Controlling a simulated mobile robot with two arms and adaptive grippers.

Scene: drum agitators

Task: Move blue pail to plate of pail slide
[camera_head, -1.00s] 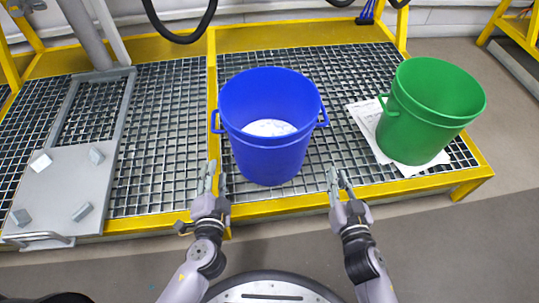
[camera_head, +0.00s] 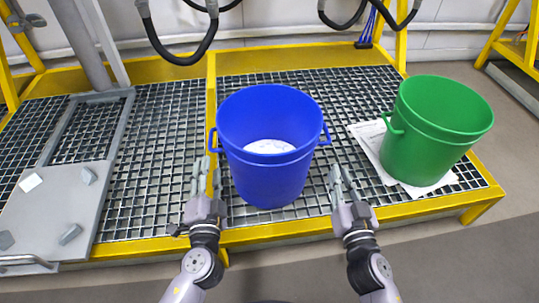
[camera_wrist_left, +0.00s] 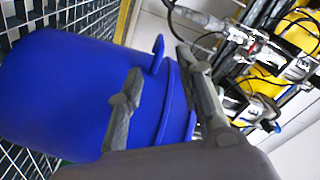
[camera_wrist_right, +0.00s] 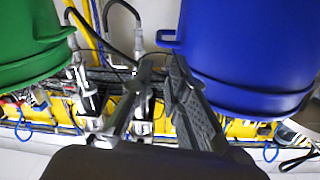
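The blue pail (camera_head: 268,165) stands upright on the grating between my two grippers, with white material inside and a handle lug on each side. The pail slide's grey plate (camera_head: 55,212) lies at the left of the platform. My left gripper (camera_head: 205,182) is at the pail's left side. In the left wrist view, its fingers (camera_wrist_left: 160,85) are apart, around the space by the pail's lug (camera_wrist_left: 157,55), with no clear contact. My right gripper (camera_head: 340,185) is right of the pail. In the right wrist view, its fingers (camera_wrist_right: 160,75) are apart and empty, below the lug (camera_wrist_right: 167,38).
A green pail (camera_head: 432,130) stands on white paper (camera_head: 368,140) at the right. A yellow rail (camera_head: 212,100) divides the platform between the blue pail and the slide. Black hoses (camera_head: 180,55) hang at the back. Open grating (camera_head: 150,150) lies left of the rail.

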